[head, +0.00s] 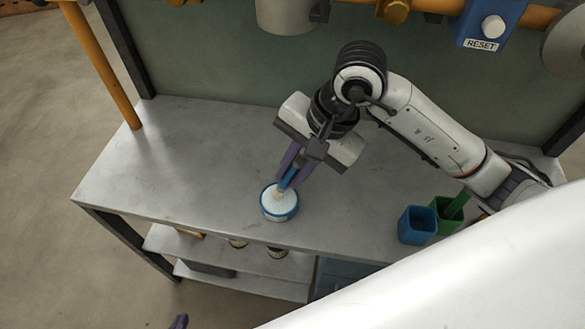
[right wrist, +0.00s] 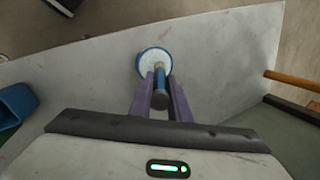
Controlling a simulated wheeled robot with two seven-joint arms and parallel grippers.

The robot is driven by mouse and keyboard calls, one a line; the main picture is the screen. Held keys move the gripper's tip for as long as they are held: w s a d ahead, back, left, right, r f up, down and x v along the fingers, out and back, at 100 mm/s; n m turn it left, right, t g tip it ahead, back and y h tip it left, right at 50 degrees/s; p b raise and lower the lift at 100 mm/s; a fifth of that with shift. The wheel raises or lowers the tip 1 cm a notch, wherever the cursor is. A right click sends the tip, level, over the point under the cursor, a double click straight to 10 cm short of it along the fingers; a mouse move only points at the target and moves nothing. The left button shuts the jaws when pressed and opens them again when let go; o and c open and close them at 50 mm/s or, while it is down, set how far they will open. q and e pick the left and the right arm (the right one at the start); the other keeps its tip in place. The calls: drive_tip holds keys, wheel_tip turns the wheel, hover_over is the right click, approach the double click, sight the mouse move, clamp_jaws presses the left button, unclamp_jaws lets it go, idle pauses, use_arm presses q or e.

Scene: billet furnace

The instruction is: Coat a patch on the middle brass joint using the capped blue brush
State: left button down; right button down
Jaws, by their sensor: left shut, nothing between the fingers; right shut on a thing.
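My right gripper (head: 294,168) is shut on the blue brush (head: 287,180), with the purple fingers either side of its handle. The brush points down into a round blue-rimmed tub (head: 280,216) of white coating on the bench. Its pale tip is at or in the white surface; contact is unclear. The right wrist view shows the brush (right wrist: 159,78) between the fingers (right wrist: 160,86) and the tub (right wrist: 141,68) beyond. A brass joint (head: 395,11) sits on the orange pipe at the top edge. Only a purple tip of my left gripper (head: 178,322) shows at the bottom edge.
A blue cup (head: 417,226) and a green cup (head: 446,222) holding a green handle stand at the bench's right front. A blue RESET box (head: 490,22) hangs on the pipe. The bench's left side (head: 150,170) is clear. Lower shelves hold small tubs.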

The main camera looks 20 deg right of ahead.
drive_tip(key=shift+f+b, duration=0.5)
idle(0.3)
drive_tip(key=shift+s+f+b, duration=0.15)
drive_tip(key=shift+b, duration=0.2)
idle(1.6)
drive_tip(key=shift+r+p, duration=1.95)
drive_tip(key=shift+r, duration=1.65)
